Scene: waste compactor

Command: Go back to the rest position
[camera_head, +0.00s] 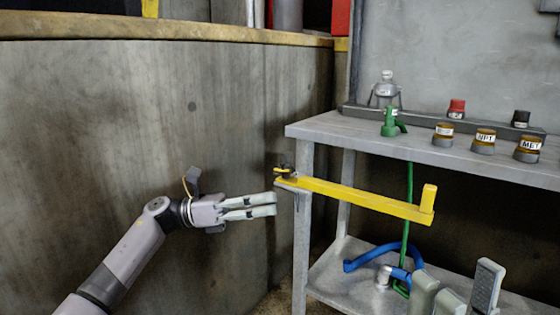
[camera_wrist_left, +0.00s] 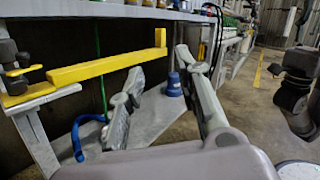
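My left gripper (camera_head: 262,205) is left of the grey table's corner, pointing right, near the pivot end of a yellow lever bar (camera_head: 360,198). Its two fingers are apart with nothing between them; the left wrist view shows this gap (camera_wrist_left: 160,100) too. The yellow bar (camera_wrist_left: 110,65) also shows there, beyond the fingers, and I see no contact. My right gripper (camera_head: 456,285) shows only as grey fingers at the bottom right edge of the head view. They are spread and I see nothing held; the rest is cut off.
The grey table (camera_head: 345,128) carries a green fitting (camera_head: 390,123) and several labelled knobs (camera_head: 484,141). A green hose (camera_head: 408,200) hangs down, and a blue hose (camera_head: 375,256) lies on the lower shelf. A curved concrete wall (camera_head: 120,130) stands behind my left arm.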

